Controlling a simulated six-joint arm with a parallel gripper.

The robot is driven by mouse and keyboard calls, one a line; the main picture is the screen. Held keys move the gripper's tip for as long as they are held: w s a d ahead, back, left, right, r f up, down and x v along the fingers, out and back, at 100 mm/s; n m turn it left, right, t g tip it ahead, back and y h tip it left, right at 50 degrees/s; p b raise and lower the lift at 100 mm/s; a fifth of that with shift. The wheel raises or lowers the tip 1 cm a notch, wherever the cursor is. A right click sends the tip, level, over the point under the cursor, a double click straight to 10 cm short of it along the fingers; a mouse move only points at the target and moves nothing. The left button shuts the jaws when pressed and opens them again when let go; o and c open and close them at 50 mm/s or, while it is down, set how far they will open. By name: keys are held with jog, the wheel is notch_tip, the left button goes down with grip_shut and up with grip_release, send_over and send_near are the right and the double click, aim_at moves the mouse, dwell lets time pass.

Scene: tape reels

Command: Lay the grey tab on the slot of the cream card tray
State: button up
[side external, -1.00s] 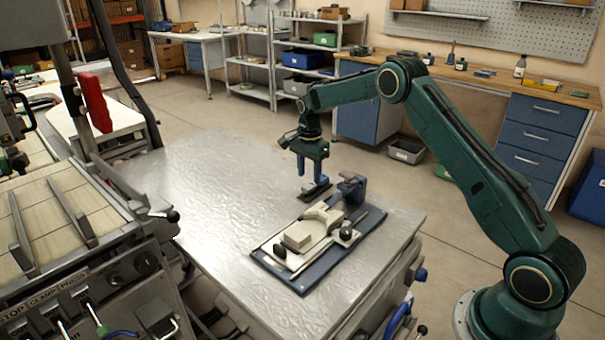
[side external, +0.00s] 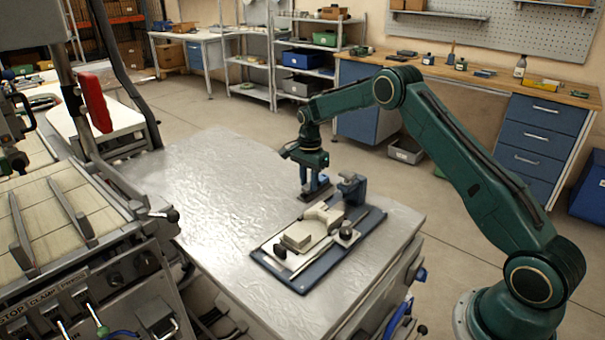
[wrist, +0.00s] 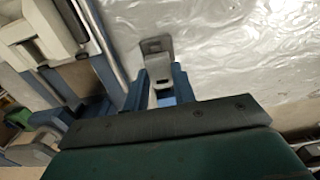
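The grey tab (wrist: 157,48) shows in the wrist view just beyond my fingertips, lying on or near the metal table top. In the side view it is hard to separate from the dark flat piece (side external: 316,192) under my gripper. My gripper (side external: 314,184) points down over that piece, low at the table. In the wrist view my gripper (wrist: 160,82) has its two blue fingers apart, with a gap between them; contact with the tab cannot be made out. The cream card tray (side external: 322,214) sits on the blue board, left of the blue clamp-like block; its slot is not clear.
The blue base board (side external: 300,286) lies near the table's front right edge. A blue upright block (side external: 351,188) and a dark knob (side external: 345,233) stand on it, close to my gripper. The metal table (side external: 215,200) is clear to the left.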

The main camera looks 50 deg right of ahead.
jog(key=shift+r, duration=0.2)
dwell(0.6)
jog(key=shift+r, duration=2.8)
jog(key=shift+r, duration=0.1)
jog(key=shift+s+a+r, duration=0.1)
jog(key=shift+s+r, duration=0.1)
jog(key=shift+r, duration=0.35)
notch_tip(320, 180, up, 9)
send_over(309, 186)
jog(key=s+a, duration=0.2)
jog(key=s, duration=0.3)
jog(key=s+a+r, duration=0.3)
jog(key=s+r, duration=0.4)
jog(key=shift+s+r, duration=0.15)
